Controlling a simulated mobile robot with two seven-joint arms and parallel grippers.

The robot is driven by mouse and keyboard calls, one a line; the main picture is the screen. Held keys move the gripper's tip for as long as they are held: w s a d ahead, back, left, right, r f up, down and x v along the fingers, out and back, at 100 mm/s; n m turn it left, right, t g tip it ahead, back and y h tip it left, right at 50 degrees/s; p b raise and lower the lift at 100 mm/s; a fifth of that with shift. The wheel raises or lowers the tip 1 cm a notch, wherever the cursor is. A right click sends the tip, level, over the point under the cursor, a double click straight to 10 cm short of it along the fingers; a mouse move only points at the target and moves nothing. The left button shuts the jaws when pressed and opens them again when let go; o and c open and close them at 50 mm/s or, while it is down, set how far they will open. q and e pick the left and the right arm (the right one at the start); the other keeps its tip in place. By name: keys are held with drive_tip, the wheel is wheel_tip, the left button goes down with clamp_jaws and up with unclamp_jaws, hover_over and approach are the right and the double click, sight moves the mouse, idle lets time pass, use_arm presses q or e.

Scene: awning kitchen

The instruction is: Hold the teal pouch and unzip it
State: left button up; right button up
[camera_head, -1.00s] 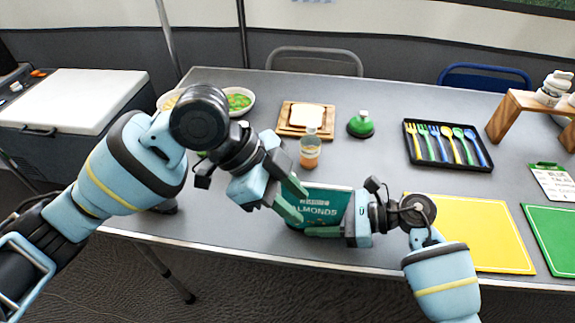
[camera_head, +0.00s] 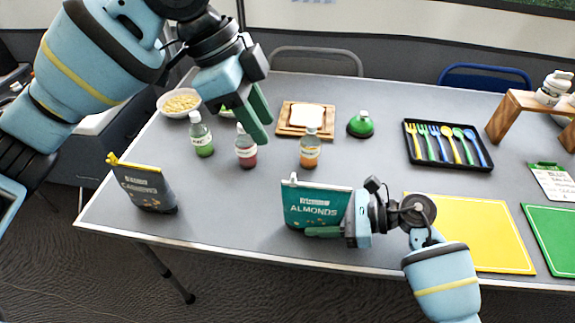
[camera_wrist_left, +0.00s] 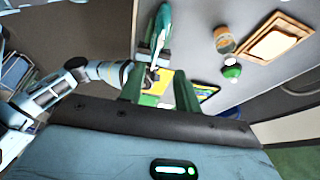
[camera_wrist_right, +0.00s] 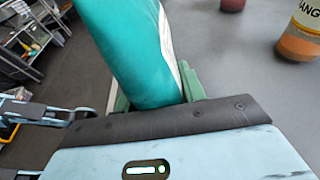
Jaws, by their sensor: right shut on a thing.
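The teal pouch (camera_head: 300,205), labelled ALMONDS, stands upright near the table's front edge. A pale tab (camera_head: 292,180) sits at its top left corner; I cannot tell whether the top is open. My right gripper (camera_head: 328,230) is shut on the pouch's lower right part. In the right wrist view the teal pouch (camera_wrist_right: 135,50) stands between the fingers, with a white strip along one edge. My left gripper (camera_head: 258,115) is open and empty, raised above and left of the pouch. The left wrist view shows its two fingers (camera_wrist_left: 158,92) apart, with the pouch (camera_wrist_left: 155,35) beyond.
A dark pouch with a yellow top (camera_head: 145,188) stands at the left front. Green (camera_head: 201,137), red (camera_head: 246,150) and orange (camera_head: 310,150) bottles stand behind the teal pouch.

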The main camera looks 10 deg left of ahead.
sight(288, 183)
use_arm(q)
drive_tip(key=x, duration=1.1)
drive_tip(key=shift+d+f, duration=0.1)
clamp_jaws()
